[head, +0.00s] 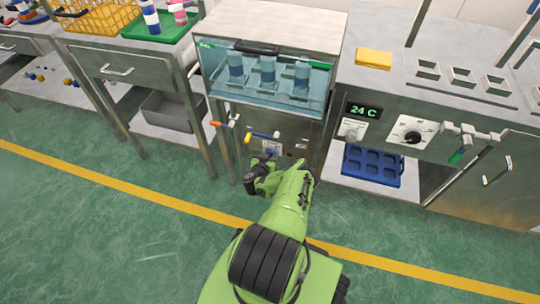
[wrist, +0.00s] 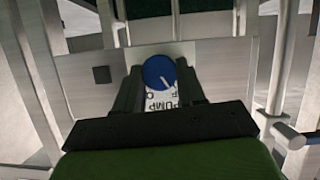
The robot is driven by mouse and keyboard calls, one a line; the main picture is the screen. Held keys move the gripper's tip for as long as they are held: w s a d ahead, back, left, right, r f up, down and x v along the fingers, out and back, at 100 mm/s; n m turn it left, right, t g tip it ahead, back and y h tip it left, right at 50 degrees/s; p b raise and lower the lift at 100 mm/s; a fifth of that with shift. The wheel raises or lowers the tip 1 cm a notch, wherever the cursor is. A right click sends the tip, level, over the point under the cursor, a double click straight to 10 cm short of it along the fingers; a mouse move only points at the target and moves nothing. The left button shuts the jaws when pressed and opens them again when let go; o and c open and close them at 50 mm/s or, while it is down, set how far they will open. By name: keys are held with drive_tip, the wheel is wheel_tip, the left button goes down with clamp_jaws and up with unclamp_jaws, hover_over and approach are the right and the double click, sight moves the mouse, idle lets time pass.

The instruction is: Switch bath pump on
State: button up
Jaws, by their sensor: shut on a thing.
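The bath pump switch is a round blue knob (wrist: 159,72) with a white pointer line, on a pale panel. A white label (wrist: 160,100) below it reads "PUMP", and the rest is partly hidden by my fingers. The pointer slants down toward the right. My gripper (wrist: 158,84) has one dark finger on each side of the knob and is shut on it. In the head view my gripper (head: 268,160) is at the lower front of the water bath (head: 285,108), where the knob is mostly hidden.
The right bench has a "24 C" display (head: 364,110), a dial (head: 412,135) and a green-handled valve (head: 458,156). A blue rack (head: 372,165) sits below. The floor is clear.

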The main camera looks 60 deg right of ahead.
drive_tip(key=c, duration=0.3)
drive_tip(key=shift+r+m+t, duration=0.1)
drive_tip(key=shift+m+t, duration=0.5)
drive_tip(key=shift+m, duration=0.1)
drive_tip(key=shift+s+m+t, duration=0.2)
drive_tip(key=shift+m+t, duration=0.7)
drive_tip(key=shift+m, duration=0.3)
drive_tip(key=m+t, duration=0.1)
drive_tip(key=m, duration=0.2)
drive_tip(key=m+t, duration=0.1)
drive_tip(key=shift+s+d+f+t, duration=0.1)
drive_tip(key=shift+s+f+t, duration=0.05)
drive_tip(key=shift+f+t, duration=0.15)
drive_tip(key=shift+m, duration=0.4)
drive_tip(key=o, duration=1)
drive_tip(key=shift+o, duration=0.2)
